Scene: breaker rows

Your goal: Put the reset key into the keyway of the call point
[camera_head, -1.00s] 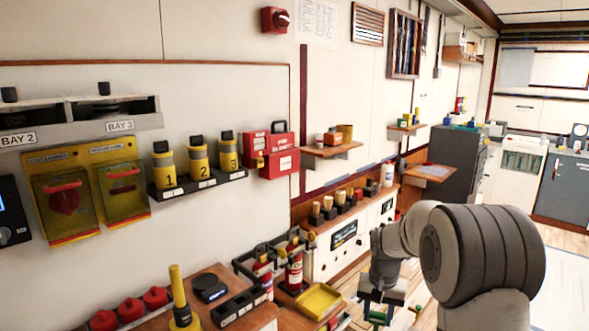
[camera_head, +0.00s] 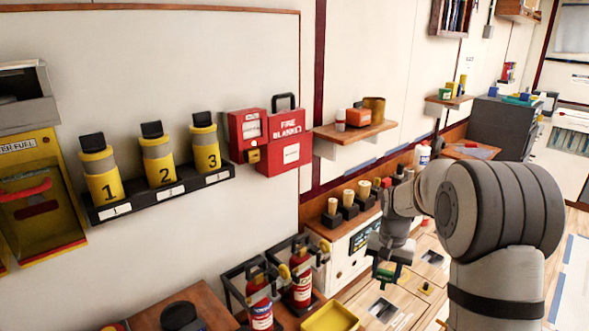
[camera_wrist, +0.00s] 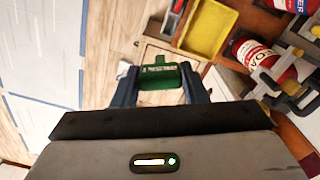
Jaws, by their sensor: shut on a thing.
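My gripper (camera_head: 388,262) is shut on a small green piece with lettering, seemingly the reset key (camera_wrist: 161,76), which sits between the two dark fingertips in the wrist view. The lettering is too small to read surely. I cannot make out a keyway. My gripper is well to the right of and below it.
The red fire blanket case (camera_head: 292,154) adjoins the red box. A rack (camera_head: 160,192) of numbered yellow canisters is to its left, a wooden shelf (camera_head: 350,134) to its right. Below stand fire extinguishers (camera_head: 301,285) and a yellow tray (camera_head: 330,318). Open wall lies above the box.

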